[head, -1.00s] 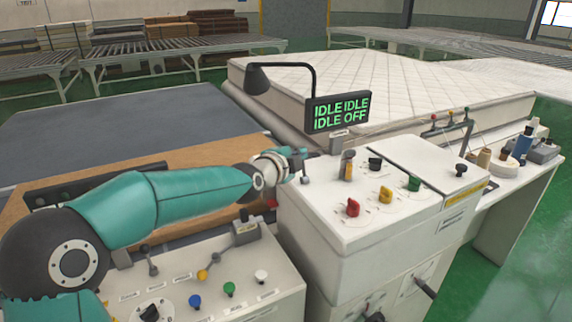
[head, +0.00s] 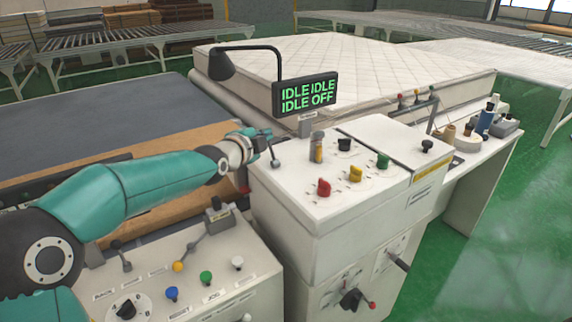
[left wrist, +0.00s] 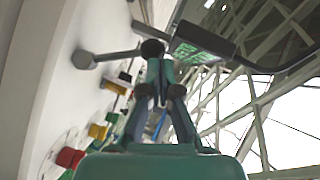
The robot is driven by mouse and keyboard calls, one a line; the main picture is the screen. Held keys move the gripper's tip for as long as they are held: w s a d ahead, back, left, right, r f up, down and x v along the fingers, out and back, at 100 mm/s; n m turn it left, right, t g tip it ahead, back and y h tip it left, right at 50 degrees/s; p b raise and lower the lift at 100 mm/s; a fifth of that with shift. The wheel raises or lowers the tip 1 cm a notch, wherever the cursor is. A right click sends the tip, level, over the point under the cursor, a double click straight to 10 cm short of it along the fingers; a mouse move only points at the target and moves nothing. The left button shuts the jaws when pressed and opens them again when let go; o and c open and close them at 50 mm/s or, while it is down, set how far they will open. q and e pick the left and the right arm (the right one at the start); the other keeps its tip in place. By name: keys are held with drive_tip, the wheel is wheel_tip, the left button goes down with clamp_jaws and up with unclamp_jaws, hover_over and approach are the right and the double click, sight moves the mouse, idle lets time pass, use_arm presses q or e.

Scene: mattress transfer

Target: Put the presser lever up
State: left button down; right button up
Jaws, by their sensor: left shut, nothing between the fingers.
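A small lever (head: 272,152) with a grey hub stands at the left edge of the white machine top in the head view. I cannot read a label naming it as the presser lever. My left gripper (head: 266,133) is at its upper end and hides its knob there. In the left wrist view, the lever's grey arm (left wrist: 118,55) runs from the round hub at left to a dark ball knob (left wrist: 152,47). My left gripper (left wrist: 158,85) is shut with its fingertips right at the knob. I cannot tell whether they touch. My right gripper is not in view.
Red (head: 324,187), yellow (head: 356,173) and green (head: 383,160) knobs sit on the machine top (head: 300,210). A display (head: 306,94) reading IDLE IDLE IDLE OFF hangs behind. A second control box (head: 240,260) stands front left. A mattress (head: 350,65) lies behind.

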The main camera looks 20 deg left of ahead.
use_arm(q)
drive_tip(key=shift+r, duration=0.1)
drive_tip(key=d+r+p+v, duration=0.1)
drive_tip(key=r+p+v, duration=0.1)
drive_tip(key=v, duration=1)
drive_tip(key=shift+s+d+r, duration=0.2)
drive_tip(key=shift+d+r, duration=0.05)
drive_tip(key=shift+d, duration=0.2)
